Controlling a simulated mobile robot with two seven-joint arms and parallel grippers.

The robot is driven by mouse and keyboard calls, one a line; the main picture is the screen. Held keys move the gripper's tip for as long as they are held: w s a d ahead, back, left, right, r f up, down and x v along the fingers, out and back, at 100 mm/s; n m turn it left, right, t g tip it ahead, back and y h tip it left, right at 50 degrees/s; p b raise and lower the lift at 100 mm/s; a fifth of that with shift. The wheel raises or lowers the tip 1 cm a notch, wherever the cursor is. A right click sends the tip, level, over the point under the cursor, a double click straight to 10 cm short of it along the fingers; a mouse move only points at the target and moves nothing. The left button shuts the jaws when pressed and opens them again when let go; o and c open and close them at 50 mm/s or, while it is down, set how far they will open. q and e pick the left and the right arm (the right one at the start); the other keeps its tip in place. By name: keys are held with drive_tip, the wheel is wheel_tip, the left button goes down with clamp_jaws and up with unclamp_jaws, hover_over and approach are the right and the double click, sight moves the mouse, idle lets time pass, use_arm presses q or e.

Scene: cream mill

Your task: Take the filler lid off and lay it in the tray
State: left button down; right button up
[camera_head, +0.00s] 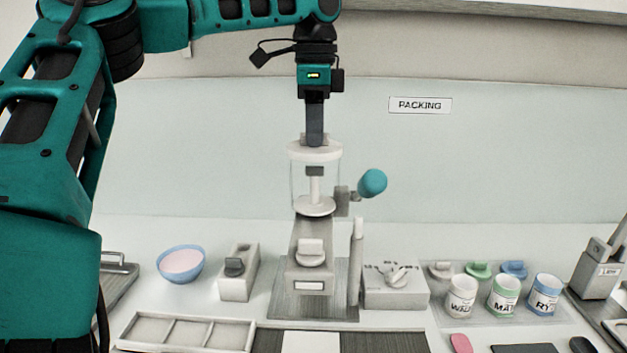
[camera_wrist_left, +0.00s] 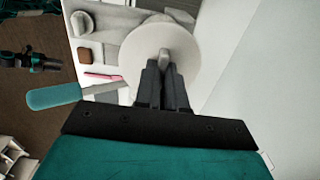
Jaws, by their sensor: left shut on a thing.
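The filler (camera_head: 311,250) stands in the middle of the counter, with a clear cylinder on top and a pale plunger inside it. The round white filler lid (camera_head: 301,151) is at the top of the cylinder; I cannot tell whether it rests on the rim or is slightly raised. My left gripper (camera_head: 314,138) comes straight down from above and is shut on the lid's knob. In the left wrist view the lid (camera_wrist_left: 150,40) is a pale disc beyond the fingers (camera_wrist_left: 164,75). A shallow tray with compartments (camera_head: 160,347) lies at the front left.
A teal-knobbed lever (camera_head: 372,183) sticks out right of the cylinder. A blue bowl (camera_head: 181,275) and a small grey block (camera_head: 237,279) stand to the left. A dial box (camera_head: 396,292) and labelled cups (camera_head: 461,302) stand to the right. Air above the counter is clear.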

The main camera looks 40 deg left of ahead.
use_arm(q)
drive_tip(key=shift+r, duration=0.1)
drive_tip(key=shift+r, duration=1.45)
